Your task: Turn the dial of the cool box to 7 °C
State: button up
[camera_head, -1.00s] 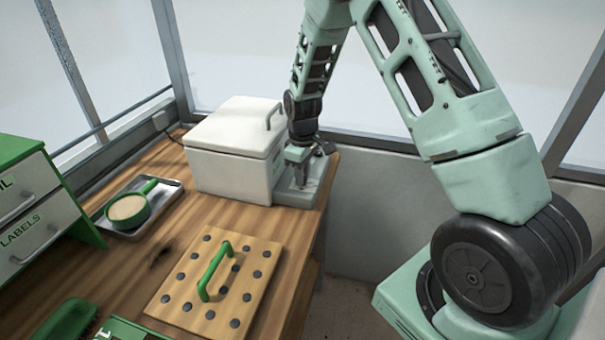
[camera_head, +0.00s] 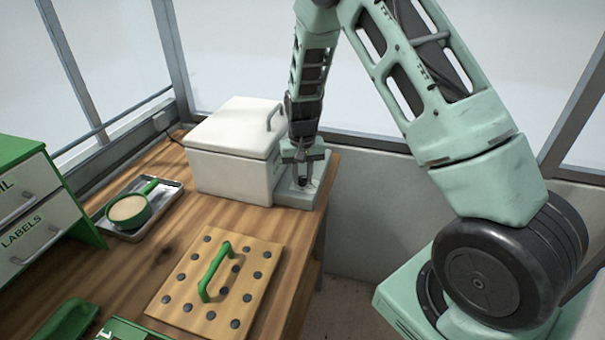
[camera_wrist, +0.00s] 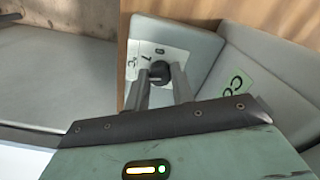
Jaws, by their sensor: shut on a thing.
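The cool box (camera_head: 225,172) is a white chest with a closed lid and a bar handle, at the back of the bench. A low grey control block (camera_head: 297,198) adjoins its right side. In the wrist view, the black round dial (camera_wrist: 160,72) sits on the block's pale plate (camera_wrist: 176,53), which has dark marks and a "°C" sign beside the dial. My gripper (camera_head: 303,181) points down over the block, its two fingers shut on either side of the dial. The dial's pointer and part of the scale are hidden or too small to read.
A wooden board (camera_head: 180,310) with dark holes and a green handle lies in front. A metal tray (camera_head: 172,190) with a green pan (camera_head: 128,211) is at left, beside a drawer cabinet (camera_head: 32,205). The bench's right edge is close to the block.

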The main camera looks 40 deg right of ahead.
aim_at(302, 178)
jog(key=m, duration=0.3)
jog(key=shift+w+r+m+p, duration=0.1)
jog(key=shift+m+p, duration=0.25)
jog(key=shift+m, duration=0.05)
jog(key=shift+m+p, duration=0.45)
jog(key=shift+m, duration=1.55)
jog(key=o, duration=1)
notch_tip(302, 178, up, 17)
jog(key=b, duration=0.2)
jog(key=shift+r, duration=0.15)
